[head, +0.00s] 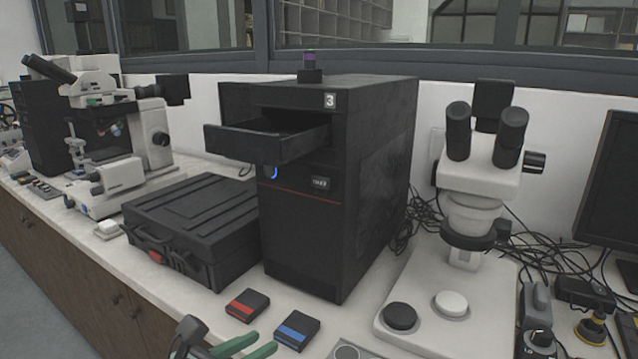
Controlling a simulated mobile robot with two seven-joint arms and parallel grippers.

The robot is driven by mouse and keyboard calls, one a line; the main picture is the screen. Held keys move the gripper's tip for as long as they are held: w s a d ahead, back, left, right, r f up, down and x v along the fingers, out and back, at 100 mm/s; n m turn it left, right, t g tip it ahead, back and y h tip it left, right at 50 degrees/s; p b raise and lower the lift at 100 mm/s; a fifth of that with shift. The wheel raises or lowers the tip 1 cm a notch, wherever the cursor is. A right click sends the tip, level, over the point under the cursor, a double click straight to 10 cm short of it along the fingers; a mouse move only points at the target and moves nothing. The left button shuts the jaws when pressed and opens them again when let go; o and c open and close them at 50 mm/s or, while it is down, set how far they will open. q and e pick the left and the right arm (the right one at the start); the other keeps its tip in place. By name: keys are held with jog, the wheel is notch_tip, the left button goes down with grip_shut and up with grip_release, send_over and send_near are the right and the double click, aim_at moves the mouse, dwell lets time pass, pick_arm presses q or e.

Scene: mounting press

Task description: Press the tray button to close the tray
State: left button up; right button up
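The black press (372,160), marked 3, stands upright on the counter. Its tray (250,146) is out, jutting to the left from the upper front. Below the tray, the front has a small dark button (320,183) with pale lettering too small to read surely. A blue-lit ring (273,172) sits left of it, partly hidden by the tray. My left gripper (267,340) is at the bottom edge, low in front of the press and well away from the button. Its two green fingers are apart with nothing between them. My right gripper is not in view.
A black case (190,217) lies left of the press. Red-marked (248,305) and blue-marked (297,329) small boxes lie in front of it. A stereo microscope (468,200) stands to the right, with cables behind. Another microscope (110,130) is at the left.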

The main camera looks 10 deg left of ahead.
pick_arm(q)
grip_shut()
dwell(0.9)
